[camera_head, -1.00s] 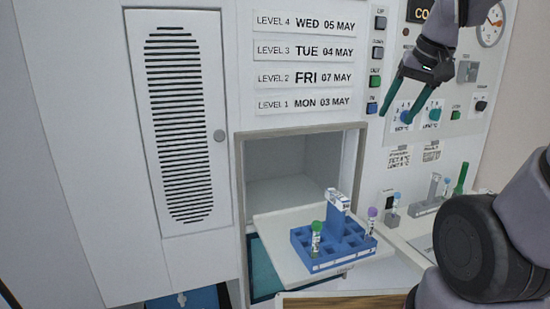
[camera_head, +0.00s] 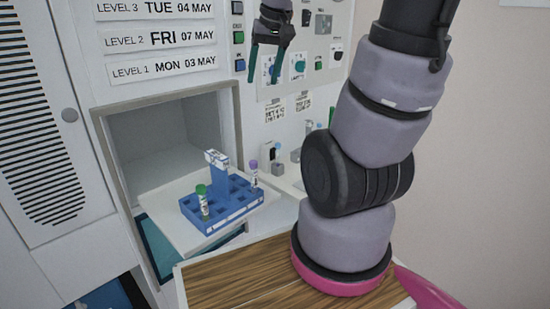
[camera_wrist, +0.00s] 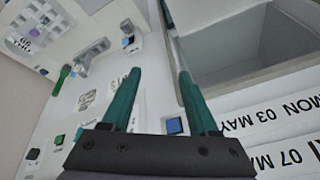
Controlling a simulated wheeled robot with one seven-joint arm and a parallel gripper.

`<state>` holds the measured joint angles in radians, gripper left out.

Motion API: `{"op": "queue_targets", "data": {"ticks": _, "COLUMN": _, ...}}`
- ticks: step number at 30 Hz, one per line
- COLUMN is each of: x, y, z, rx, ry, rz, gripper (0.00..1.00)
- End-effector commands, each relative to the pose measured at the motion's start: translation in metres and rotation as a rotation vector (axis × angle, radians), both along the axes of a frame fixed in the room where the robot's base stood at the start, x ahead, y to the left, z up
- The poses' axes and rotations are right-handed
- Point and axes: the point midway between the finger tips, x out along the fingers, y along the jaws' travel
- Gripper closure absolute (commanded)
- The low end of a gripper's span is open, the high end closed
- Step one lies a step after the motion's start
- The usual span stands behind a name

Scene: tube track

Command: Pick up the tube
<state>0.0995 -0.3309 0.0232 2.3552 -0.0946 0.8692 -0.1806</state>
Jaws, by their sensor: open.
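A blue rack (camera_head: 225,213) sits on a white tray outside an open compartment. A green-capped tube (camera_head: 203,203) stands in its left side, and a purple-capped tube (camera_head: 253,173) stands at its right side. A tall blue block with a label rises from the rack's back. My gripper (camera_head: 263,70) is open and empty, high in front of the control panel, above and apart from the rack. In the wrist view its two teal fingers (camera_wrist: 160,78) are spread with nothing between them. I cannot tell which tube is meant.
The open compartment (camera_head: 165,140) is left of the panel. A wooden surface (camera_head: 235,280) is in front. Panel knobs and buttons are close to my gripper.

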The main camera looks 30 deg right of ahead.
Motion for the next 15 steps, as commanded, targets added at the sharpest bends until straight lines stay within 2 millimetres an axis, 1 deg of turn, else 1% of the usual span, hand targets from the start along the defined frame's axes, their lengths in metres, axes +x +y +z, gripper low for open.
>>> {"op": "queue_targets", "data": {"ticks": 1, "x": 0.015, "y": -0.009, "z": -0.016, "rx": -0.018, "ry": 0.046, "rz": 0.018, "gripper": 0.40}}
{"op": "queue_targets", "data": {"ticks": 5, "x": 0.046, "y": -0.030, "z": -0.055, "rx": -0.063, "ry": 0.138, "rz": 0.083, "gripper": 0.40}}
{"op": "queue_targets", "data": {"ticks": 6, "x": 0.055, "y": -0.037, "z": -0.068, "rx": -0.075, "ry": 0.166, "rz": 0.104, "gripper": 0.40}}
{"op": "queue_targets", "data": {"ticks": 8, "x": 0.067, "y": -0.047, "z": -0.089, "rx": -0.087, "ry": 0.210, "rz": 0.138, "gripper": 0.40}}
{"op": "queue_targets", "data": {"ticks": 9, "x": 0.074, "y": -0.054, "z": -0.103, "rx": -0.094, "ry": 0.236, "rz": 0.159, "gripper": 0.40}}
{"op": "queue_targets", "data": {"ticks": 12, "x": 0.087, "y": -0.068, "z": -0.137, "rx": -0.105, "ry": 0.295, "rz": 0.212, "gripper": 0.40}}
{"op": "queue_targets", "data": {"ticks": 15, "x": 0.095, "y": -0.078, "z": -0.163, "rx": -0.109, "ry": 0.336, "rz": 0.251, "gripper": 0.40}}
